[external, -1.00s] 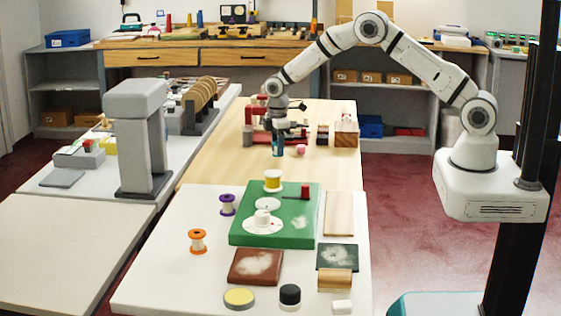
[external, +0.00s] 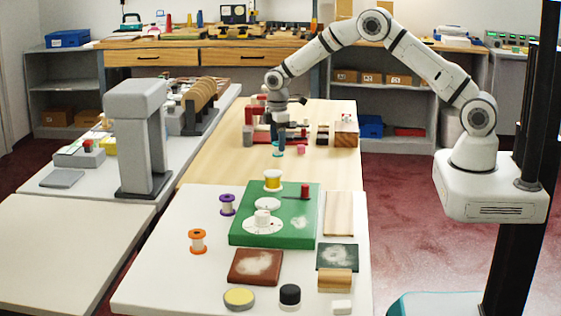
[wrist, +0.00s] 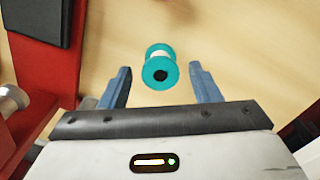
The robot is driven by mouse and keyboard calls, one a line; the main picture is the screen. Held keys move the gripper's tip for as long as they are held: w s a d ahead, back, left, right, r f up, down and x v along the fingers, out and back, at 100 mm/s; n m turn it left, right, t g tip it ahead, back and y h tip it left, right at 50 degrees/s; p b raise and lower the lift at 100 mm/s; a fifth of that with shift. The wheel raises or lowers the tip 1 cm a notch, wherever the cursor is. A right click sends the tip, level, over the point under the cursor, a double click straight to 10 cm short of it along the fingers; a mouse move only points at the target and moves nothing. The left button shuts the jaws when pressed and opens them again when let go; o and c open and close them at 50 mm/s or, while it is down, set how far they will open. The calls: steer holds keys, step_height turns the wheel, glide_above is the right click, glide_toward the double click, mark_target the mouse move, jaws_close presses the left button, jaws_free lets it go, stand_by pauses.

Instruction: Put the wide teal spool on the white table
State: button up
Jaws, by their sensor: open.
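The wide teal spool (wrist: 160,70) stands on the light wooden table, with teal flanges and a white middle. In the wrist view it is just beyond my open fingertips, roughly centred between them and not held. In the external view the teal spool (external: 278,150) shows small under my gripper (external: 279,143), partly hidden by it. My gripper (wrist: 157,70) is open and empty in the wrist view. The white table (external: 185,275) is in the foreground of the external view, nearer the camera than the wooden table (external: 215,170).
The white table bears a green board (external: 290,235), an orange spool (external: 197,240), a purple spool (external: 227,205), a brown block (external: 255,267) and a black-topped jar (external: 290,296). Its left front part is bare. A red stand (wrist: 45,65) is left of my gripper. A pink spool (external: 302,149) stands nearby.

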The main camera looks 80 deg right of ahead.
step_height(320, 180, up, 10)
steer(key=s+a+r+m, duration=0.1)
steer(key=s+a+r, duration=0.5)
steer(key=s+r, duration=0.15)
steer(key=s+a+r+m+t, duration=0.1)
steer(key=s+a, duration=0.3)
steer(key=s, duration=0.5)
steer(key=s+a+r+m+t, duration=0.1)
steer(key=s+a, duration=0.3)
steer(key=s, duration=0.6)
steer(key=s+a+r+m, duration=0.2)
steer(key=s+a, duration=0.2)
steer(key=s, duration=0.6)
steer(key=shift+s+a+r+t+b, duration=0.15)
steer(key=shift+a+r+t+b, duration=0.15)
steer(key=shift+r+t+b, duration=0.1)
steer(key=shift+o, duration=0.4)
steer(key=shift+s+a+f, duration=0.1)
steer(key=shift+s+f, duration=0.15)
steer(key=shift+s, duration=0.15)
